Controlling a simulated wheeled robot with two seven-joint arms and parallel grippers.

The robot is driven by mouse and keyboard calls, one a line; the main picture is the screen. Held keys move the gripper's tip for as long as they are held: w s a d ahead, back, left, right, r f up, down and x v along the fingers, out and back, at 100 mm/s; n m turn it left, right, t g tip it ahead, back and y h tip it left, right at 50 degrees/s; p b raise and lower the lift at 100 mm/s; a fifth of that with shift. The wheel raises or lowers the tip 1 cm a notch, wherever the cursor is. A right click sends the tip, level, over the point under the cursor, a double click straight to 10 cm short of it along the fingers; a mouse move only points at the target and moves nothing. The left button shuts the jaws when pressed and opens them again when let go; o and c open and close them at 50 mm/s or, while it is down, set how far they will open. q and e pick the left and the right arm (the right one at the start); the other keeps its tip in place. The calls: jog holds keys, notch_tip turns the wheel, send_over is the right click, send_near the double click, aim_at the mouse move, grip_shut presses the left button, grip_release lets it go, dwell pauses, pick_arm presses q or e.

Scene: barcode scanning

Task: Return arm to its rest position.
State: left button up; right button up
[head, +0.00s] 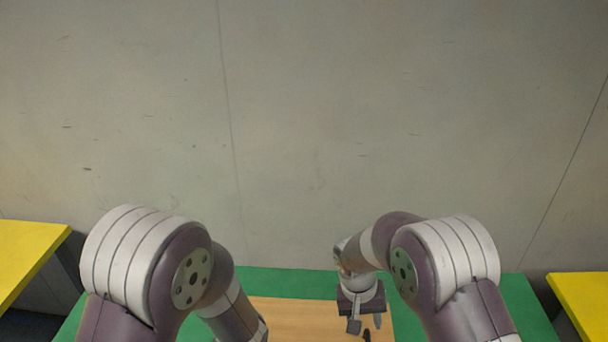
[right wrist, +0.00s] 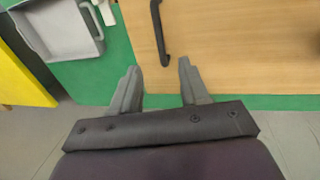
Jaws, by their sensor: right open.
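My right gripper (head: 366,322) is above the wooden board in the head view, with its arm coming in from the right. In the right wrist view the gripper (right wrist: 158,66) has its two grey fingers wide apart, with nothing held between them. A slim, curved black object (right wrist: 162,35) lies on the board just beyond the fingertips. My left arm (head: 205,285) is bent at the lower left of the head view. Its gripper is hidden below the picture edge.
The wooden board (right wrist: 240,45) lies on a green table (right wrist: 118,55). A grey tray (right wrist: 95,46) and a small white item (right wrist: 105,12) are at the upper left in the wrist view. Yellow tables (head: 25,250) stand at both sides. A bare grey wall (head: 300,120) is behind.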

pick_arm(q)
jog(key=s+d+g+h, duration=0.2)
jog(key=s+d+h, duration=0.1)
jog(key=s+d, duration=0.15)
jog(key=s+a+r+g+y, duration=0.1)
jog(key=s+a+r, duration=0.4)
jog(key=a+r, duration=0.3)
jog(key=shift+a+n, duration=0.4)
jog(key=shift+a, duration=0.6)
pick_arm(e)
jog(key=s+d+r+y, duration=0.1)
jog(key=s+d+r, duration=0.1)
jog(key=s, duration=0.5)
jog(key=s+d+r+t+y, duration=0.1)
jog(key=s+d+r, duration=0.2)
jog(key=s+r, duration=0.2)
jog(key=shift+s+n+t, duration=0.3)
jog(key=shift+s+n, duration=0.1)
jog(key=shift+s, duration=0.7)
pick_arm(q)
jog(key=shift+s, duration=0.2)
pick_arm(e)
jog(key=shift+s, duration=0.2)
pick_arm(q)
jog(key=shift+w, duration=0.1)
pick_arm(e)
jog(key=shift+w+d, duration=0.1)
